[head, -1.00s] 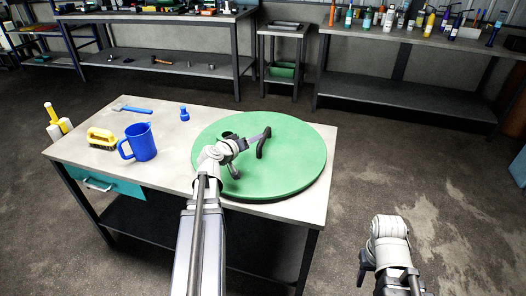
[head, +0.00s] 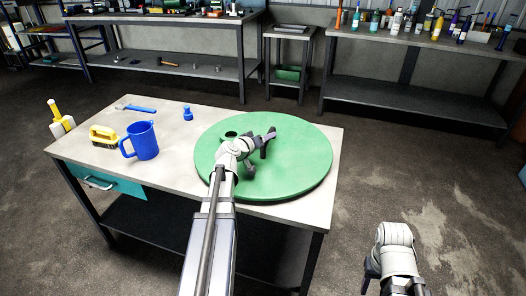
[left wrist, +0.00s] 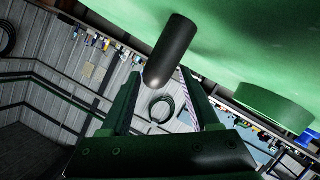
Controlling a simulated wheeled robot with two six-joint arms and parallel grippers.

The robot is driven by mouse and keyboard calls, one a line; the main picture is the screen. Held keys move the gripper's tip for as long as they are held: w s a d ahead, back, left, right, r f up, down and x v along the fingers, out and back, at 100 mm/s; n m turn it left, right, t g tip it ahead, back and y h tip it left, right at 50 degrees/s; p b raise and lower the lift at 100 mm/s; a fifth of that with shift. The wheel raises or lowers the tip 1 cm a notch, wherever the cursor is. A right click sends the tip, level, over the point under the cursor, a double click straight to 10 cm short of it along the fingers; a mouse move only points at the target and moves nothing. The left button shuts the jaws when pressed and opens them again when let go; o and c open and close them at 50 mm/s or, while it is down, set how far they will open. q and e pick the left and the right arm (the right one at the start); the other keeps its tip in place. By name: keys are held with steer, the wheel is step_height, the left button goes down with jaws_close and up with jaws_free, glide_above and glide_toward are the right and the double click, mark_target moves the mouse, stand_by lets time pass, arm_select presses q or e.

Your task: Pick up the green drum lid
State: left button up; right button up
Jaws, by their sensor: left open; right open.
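The round green drum lid (head: 308,170) lies flat on the right part of the workbench. My left gripper (left wrist: 160,74) is open, low over the middle of the lid. In the left wrist view, a dark rounded post (left wrist: 173,48) stands out from the lid's green surface (left wrist: 235,35), around the gap between the open fingers, and nothing is gripped. My arm hides part of the lid in the head view. My right gripper (head: 368,276) hangs low at the right, beside the bench, empty.
Shelved benches stand along the back. Floor to the right is clear.

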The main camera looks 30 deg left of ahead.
arm_select(q)
steer(key=x, duration=0.3)
steer(key=shift+s, duration=0.1)
jaws_close()
steer(key=shift+r, duration=0.1)
stand_by(1.2)
